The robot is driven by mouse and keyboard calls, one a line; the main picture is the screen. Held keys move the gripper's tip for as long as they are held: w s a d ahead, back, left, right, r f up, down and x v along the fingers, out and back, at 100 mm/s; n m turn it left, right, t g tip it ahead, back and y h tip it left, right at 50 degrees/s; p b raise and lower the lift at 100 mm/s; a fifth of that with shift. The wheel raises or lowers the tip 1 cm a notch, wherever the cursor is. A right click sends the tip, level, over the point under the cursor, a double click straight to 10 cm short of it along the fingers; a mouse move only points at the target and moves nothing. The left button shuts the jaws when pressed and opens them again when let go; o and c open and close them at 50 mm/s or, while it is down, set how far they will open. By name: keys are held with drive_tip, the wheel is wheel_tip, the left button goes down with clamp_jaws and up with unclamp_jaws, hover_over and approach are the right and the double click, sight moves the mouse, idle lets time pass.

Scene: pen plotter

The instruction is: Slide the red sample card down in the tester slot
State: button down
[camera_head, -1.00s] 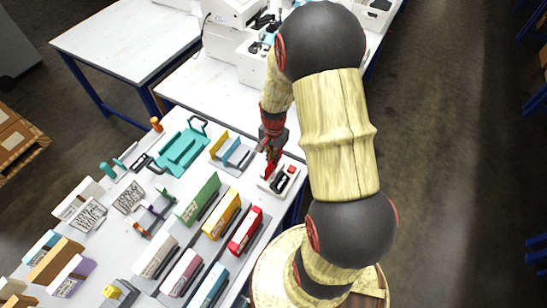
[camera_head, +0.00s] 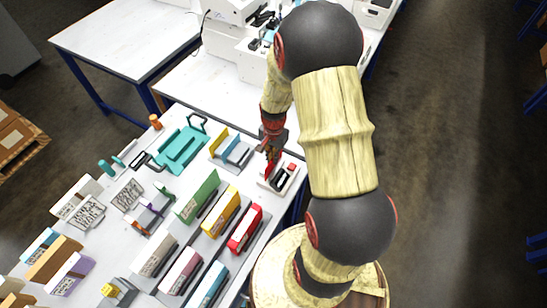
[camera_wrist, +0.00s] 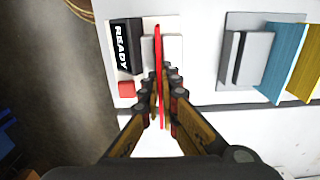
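The red sample card (camera_wrist: 158,60) shows edge-on in the wrist view as a thin red strip between my gripper's fingers. My gripper (camera_wrist: 161,85) is shut on it. The card's far end reaches over the tester (camera_wrist: 148,50), a white unit with a black "READY" display (camera_wrist: 122,46) and a red button (camera_wrist: 126,89). In the head view, my gripper (camera_head: 270,148) points down over the tester (camera_head: 280,183), with a sliver of the card (camera_head: 268,171) below it. I cannot tell how deep the card sits in the slot.
A grey holder with blue and yellow cards (camera_head: 233,150) stands beside the tester. Colored card boxes (camera_head: 221,212), including a red one (camera_head: 245,231), stand in front on the white table. A teal tray (camera_head: 180,150) lies at the left. The table edge is close by the tester.

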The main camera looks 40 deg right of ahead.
drive_tip(key=shift+f+b, duration=0.4)
drive_tip(key=shift+f, duration=0.25)
drive_tip(key=c, duration=2.3)
unclamp_jaws()
drive_tip(key=o, duration=0.3)
drive_tip(key=shift+o, duration=0.2)
wheel_tip(320, 180, up, 12)
